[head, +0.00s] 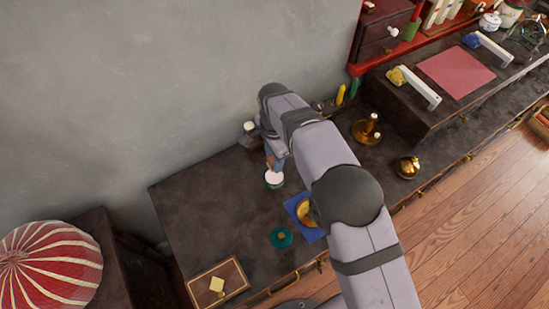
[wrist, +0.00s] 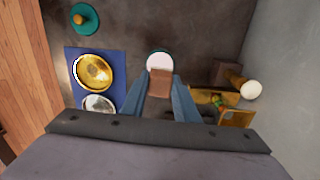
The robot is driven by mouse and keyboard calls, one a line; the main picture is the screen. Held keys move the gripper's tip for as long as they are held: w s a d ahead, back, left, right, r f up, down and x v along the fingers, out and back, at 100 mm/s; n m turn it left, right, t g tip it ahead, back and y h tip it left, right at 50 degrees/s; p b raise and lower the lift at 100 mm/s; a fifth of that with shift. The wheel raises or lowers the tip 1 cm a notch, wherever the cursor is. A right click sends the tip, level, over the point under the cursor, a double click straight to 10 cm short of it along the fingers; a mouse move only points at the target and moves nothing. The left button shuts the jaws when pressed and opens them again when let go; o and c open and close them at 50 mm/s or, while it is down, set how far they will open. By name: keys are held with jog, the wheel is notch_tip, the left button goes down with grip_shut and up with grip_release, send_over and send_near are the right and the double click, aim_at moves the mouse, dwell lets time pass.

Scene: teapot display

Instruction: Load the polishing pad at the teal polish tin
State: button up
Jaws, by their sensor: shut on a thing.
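The teal polish tin (head: 274,179) stands open on the dark bench top, its white contents showing. It also shows in the wrist view (wrist: 160,59), just beyond the fingertips. My gripper (wrist: 160,80) has its blue fingers shut on a brown block, the polishing pad (wrist: 160,86). The pad overlaps the near edge of the tin in the wrist view; I cannot tell whether it touches the polish. In the head view my gripper (head: 271,162) points down at the tin, and my arm hides part of it. A teal disc with a small knob (head: 282,238), apparently the lid, lies apart.
A blue mat (head: 291,205) holds a gold dish (wrist: 94,72) and a silver one (wrist: 99,104). A white-topped item (head: 249,128) stands near the wall. A wooden tray with a yellow piece (head: 217,285) lies at the front left. The bench's left part is clear.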

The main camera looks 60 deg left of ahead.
aim_at(274, 176)
jog(key=shift+f+b, duration=1.95)
jog(key=shift+f, duration=0.95)
jog(key=shift+d+f, duration=0.1)
jog(key=shift+f, duration=0.5)
jog(key=shift+r, duration=0.1)
dwell(0.3)
jog(key=shift+r+p, duration=2.2)
jog(key=shift+r, duration=1.3)
jog(key=shift+w, duration=0.1)
